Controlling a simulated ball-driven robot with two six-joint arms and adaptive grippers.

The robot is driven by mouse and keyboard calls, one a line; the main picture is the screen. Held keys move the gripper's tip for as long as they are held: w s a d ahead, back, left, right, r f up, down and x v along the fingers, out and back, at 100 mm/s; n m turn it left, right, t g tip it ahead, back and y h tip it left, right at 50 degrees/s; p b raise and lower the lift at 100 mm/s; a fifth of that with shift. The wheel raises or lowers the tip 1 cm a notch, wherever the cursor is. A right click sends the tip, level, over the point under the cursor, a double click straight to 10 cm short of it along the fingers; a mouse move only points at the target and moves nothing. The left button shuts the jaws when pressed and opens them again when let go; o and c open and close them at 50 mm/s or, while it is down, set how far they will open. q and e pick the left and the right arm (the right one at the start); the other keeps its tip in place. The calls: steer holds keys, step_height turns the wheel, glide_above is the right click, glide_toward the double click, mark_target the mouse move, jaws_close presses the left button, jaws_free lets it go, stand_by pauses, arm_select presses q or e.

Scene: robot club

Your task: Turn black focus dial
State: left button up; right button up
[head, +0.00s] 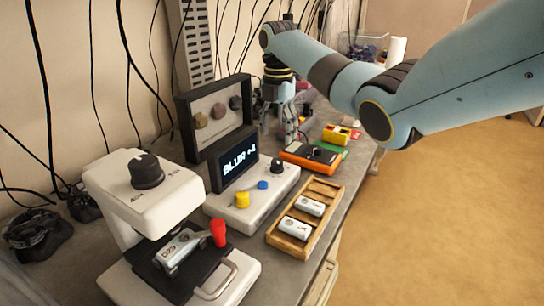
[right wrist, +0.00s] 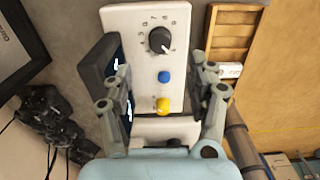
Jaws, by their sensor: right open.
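A black dial (head: 278,165) with a pale pointer stands on the white control box (head: 240,217). In the right wrist view this dial (right wrist: 160,40) has numerals around it and lies beyond my fingertips. A second, larger black dial (head: 147,170) sits on top of the white scope-like device (head: 130,205); I cannot tell from its lettering which dial is for focus. The screen (head: 239,167) reads "BLUR +4". My right gripper (head: 290,130) is open and empty, apart from both dials, behind the control box. It also shows in the right wrist view (right wrist: 160,82). My left gripper is out of view.
The box carries a blue button (head: 262,185) and a yellow knob (head: 243,199). A wooden tray (head: 272,238) with white blocks lies to its right. An orange-black device (head: 312,157) and a framed display (head: 212,115) stand near my gripper. A red knob (head: 218,232) is on the scope-like device.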

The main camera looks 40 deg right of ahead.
mark_target(277, 161)
step_height(277, 161, down, 6)
steer(key=shift+r, duration=0.25)
step_height(277, 161, down, 2)
steer(key=shift+f, duration=0.85)
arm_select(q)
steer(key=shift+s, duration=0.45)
arm_select(e)
steer(key=c, duration=1.1)
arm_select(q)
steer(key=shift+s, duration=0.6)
arm_select(e)
steer(key=shift+c, duration=0.2)
